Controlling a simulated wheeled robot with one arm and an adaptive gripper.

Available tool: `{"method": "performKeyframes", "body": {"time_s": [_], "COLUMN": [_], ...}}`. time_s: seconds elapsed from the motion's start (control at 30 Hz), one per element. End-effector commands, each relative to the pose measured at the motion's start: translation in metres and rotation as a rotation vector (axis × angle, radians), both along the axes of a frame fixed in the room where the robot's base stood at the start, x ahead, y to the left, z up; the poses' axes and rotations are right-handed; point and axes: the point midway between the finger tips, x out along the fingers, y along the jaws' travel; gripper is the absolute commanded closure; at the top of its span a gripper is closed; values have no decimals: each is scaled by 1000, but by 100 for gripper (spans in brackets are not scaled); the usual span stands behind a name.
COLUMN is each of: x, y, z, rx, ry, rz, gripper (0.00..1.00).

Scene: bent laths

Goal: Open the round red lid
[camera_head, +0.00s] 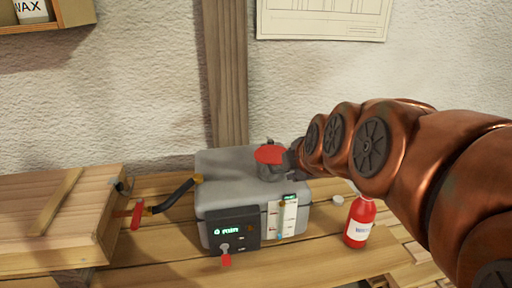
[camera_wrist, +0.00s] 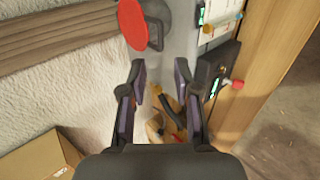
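The round red lid (camera_head: 270,154) sits at the top of a short grey neck on the grey machine (camera_head: 222,180). In the wrist view the red lid (camera_wrist: 133,24) is at the top edge, partly cut off, with a grey round part and a small dark bracket beside it. I cannot tell whether the lid is shut or ajar. My gripper (camera_wrist: 160,68) has its two fingers apart with nothing between them. The lid lies beyond the fingertips, apart from them in that view. In the head view my wrist is just right of the lid and the fingers are hard to make out.
A red bottle (camera_head: 360,222) stands right of the machine on the wooden bench (camera_head: 300,262). A wooden crate (camera_head: 55,215) is at the left. A black bent lever (camera_head: 172,195) and a red-tipped control (camera_head: 226,260) stick out from the machine. A wooden post (camera_head: 225,75) rises behind.

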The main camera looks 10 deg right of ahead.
Motion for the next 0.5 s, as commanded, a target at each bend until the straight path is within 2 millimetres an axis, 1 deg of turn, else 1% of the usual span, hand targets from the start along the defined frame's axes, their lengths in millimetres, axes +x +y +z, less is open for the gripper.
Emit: {"method": "performKeyframes", "body": {"time_s": [0.17,0.5], "x": [12,42], "y": [0,1], "z": [-12,-39], "rx": [0,1], "ry": [4,6], "rz": [0,1], "gripper": [69,69]}}
